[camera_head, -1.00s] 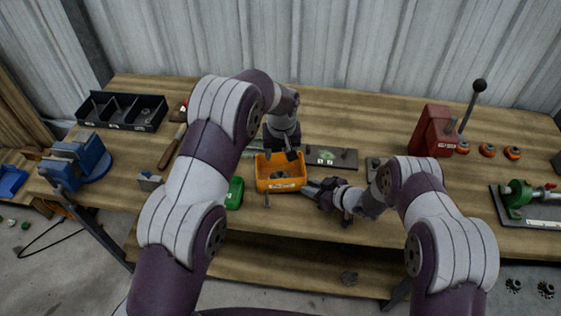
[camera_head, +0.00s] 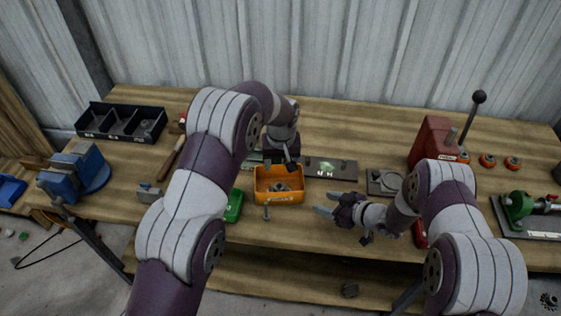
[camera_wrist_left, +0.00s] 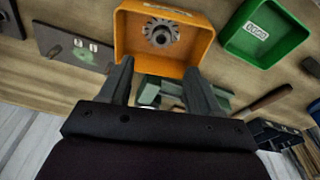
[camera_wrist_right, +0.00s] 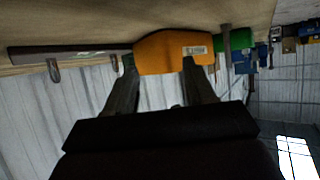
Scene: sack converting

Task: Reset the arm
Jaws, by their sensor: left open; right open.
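My left gripper (camera_head: 286,160) is over the far side of the orange bin (camera_head: 280,197), pointing down. In the left wrist view its two fingers (camera_wrist_left: 160,85) are apart with nothing between them, and the orange bin (camera_wrist_left: 128,35) lies just beyond the tips with a toothed metal gear (camera_wrist_left: 161,33) inside. My right gripper (camera_head: 328,206) is to the right of the orange bin, apart from it, low over the bench front. In the right wrist view its fingers (camera_wrist_right: 165,75) are spread and empty, and the orange bin (camera_wrist_right: 160,52) shows ahead.
A green bin (camera_head: 234,206) stands left of the orange bin, partly hidden by my left arm. A dark plate (camera_head: 335,169) lies behind. A blue vise (camera_head: 75,170) and black divided tray (camera_head: 120,121) are at left. A red press (camera_head: 432,142) and green fixture (camera_head: 520,205) are at right.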

